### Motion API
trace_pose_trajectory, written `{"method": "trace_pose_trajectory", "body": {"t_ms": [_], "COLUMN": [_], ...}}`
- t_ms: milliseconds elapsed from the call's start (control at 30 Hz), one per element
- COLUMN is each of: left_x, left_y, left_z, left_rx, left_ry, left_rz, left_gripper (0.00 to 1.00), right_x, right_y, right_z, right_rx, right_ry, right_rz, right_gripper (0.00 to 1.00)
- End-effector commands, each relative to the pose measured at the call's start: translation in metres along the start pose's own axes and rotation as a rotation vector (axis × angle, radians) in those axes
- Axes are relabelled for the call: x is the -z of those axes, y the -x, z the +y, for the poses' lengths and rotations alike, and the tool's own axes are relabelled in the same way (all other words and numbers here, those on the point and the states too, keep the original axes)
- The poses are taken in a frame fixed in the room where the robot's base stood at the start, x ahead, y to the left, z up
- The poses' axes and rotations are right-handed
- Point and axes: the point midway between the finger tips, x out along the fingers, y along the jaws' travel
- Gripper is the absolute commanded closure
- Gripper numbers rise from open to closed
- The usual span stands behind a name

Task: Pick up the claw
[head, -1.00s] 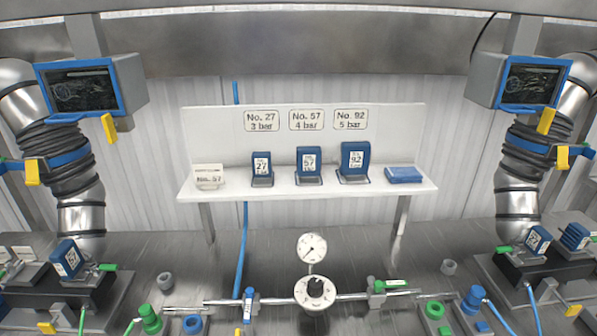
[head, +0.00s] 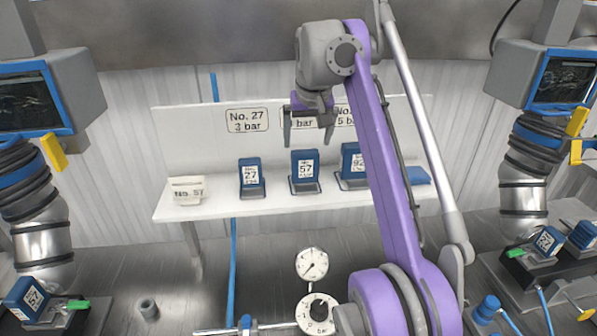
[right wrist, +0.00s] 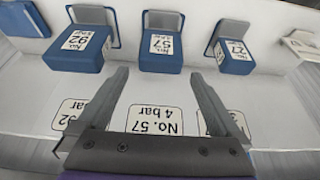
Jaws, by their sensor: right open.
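I cannot tell for sure which thing is the claw. Blue blocks with white labels stand in grey holders on a white shelf (head: 220,208): block 27 (head: 251,172), block 57 (head: 305,168) and block 92 (head: 352,160). My right gripper (head: 309,136) is open and empty, in front of the shelf's back panel and above block 57 in the head view. In the right wrist view my open fingers (right wrist: 160,75) point towards block 57 (right wrist: 163,54), apart from it. Block 92 (right wrist: 80,50) and block 27 (right wrist: 232,55) flank it. My left gripper is not in view.
A white card holder (head: 187,190) sits at the shelf's left end, a flat blue item (head: 418,175) at its right, partly behind my arm. Below are a gauge (head: 311,264) and dial (head: 318,312). Machines with screens (head: 28,103) stand on both sides.

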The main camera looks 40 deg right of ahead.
Motion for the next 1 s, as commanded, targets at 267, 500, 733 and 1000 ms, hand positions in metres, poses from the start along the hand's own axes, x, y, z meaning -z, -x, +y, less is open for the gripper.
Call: {"method": "trace_pose_trajectory", "body": {"t_ms": [267,500,733,1000], "left_x": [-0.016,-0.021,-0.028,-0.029], "left_y": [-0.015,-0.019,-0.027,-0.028], "left_z": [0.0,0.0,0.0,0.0], "left_rx": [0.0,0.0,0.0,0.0], "left_ry": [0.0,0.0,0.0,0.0], "left_rz": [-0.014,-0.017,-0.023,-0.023], "left_gripper": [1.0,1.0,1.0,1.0], "right_x": [-0.002,-0.001,-0.002,-0.001], "right_y": [-0.045,-0.064,-0.098,-0.104], "right_z": [0.001,-0.001,-0.003,-0.003], "right_rx": [-0.002,-0.001,-0.001,0.0], "right_ry": [0.0,0.0,0.001,0.0], "right_rz": [-0.003,-0.002,-0.001,0.0], "right_gripper": [0.0,0.0,0.0,0.0]}}
